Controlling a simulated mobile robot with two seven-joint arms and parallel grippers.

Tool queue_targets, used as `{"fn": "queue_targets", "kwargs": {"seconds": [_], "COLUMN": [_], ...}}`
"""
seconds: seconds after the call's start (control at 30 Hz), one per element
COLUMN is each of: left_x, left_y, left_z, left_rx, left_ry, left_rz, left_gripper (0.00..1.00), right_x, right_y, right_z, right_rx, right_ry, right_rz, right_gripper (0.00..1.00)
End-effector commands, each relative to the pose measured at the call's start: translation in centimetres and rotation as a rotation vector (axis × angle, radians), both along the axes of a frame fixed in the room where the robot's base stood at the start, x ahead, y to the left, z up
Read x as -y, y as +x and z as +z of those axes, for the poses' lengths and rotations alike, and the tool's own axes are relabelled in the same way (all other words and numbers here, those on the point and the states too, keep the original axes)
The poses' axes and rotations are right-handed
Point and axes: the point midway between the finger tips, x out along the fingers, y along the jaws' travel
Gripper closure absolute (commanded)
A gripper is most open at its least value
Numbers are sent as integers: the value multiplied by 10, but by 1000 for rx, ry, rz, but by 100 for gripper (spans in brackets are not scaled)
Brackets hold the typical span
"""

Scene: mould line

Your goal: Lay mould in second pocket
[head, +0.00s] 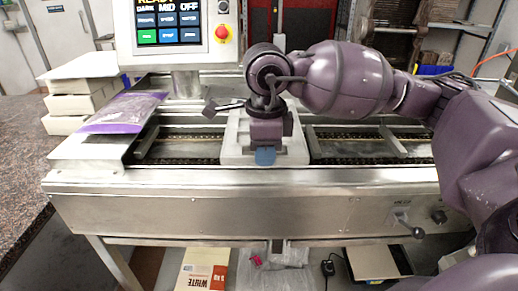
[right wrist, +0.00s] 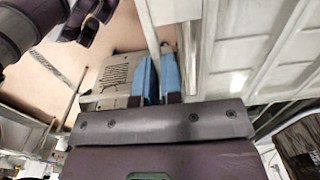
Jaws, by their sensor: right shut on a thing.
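A pale, block-like mould (head: 234,143) is at the middle of the conveyor (head: 350,146) in the head view. My right gripper (head: 265,156) comes down over its near edge, blue fingertips low, shut on the mould. Crossbars (head: 392,141) divide the conveyor's chain bed into pockets. Bare chain shows left and right of the mould. I cannot tell whether the mould rests on the chains or hangs just above them. In the right wrist view the blue fingers (right wrist: 158,79) are close together with a thin wall between them. My left gripper is not identifiable in either view.
A control screen (head: 169,22) with a red button stands behind the conveyor. A purple packet (head: 122,113) lies on the metal plate at the left end, near stacked white blocks (head: 78,100). The steel front rail (head: 150,212) carries a lever (head: 408,226). Boxes lie below.

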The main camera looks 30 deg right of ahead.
Motion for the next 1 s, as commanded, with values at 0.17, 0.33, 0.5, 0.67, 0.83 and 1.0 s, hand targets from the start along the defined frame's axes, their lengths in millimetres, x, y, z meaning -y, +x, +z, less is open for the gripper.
{"fn": "queue_targets", "kwargs": {"seconds": [0.17,0.33,0.5,0.67,0.83,1.0], "left_x": [-1,-1,0,0,1,1], "left_y": [-7,-6,-3,-2,-2,-2], "left_z": [-10,-14,-16,-20,-22,-22], "left_rx": [-20,-21,-17,-16,-16,-17], "left_ry": [0,1,0,0,0,0], "left_rz": [3,2,-1,-2,-2,-2], "left_gripper": [100,100,100,100,100,100], "right_x": [12,25,37,47,54,57], "right_y": [10,21,31,40,46,48], "right_z": [-3,-5,-7,-9,-9,-9], "right_rx": [1,0,0,0,1,1], "right_ry": [0,-1,-1,0,0,0], "right_rz": [-3,-3,-3,-3,-2,0], "right_gripper": [100,100,100,100,100,100]}}
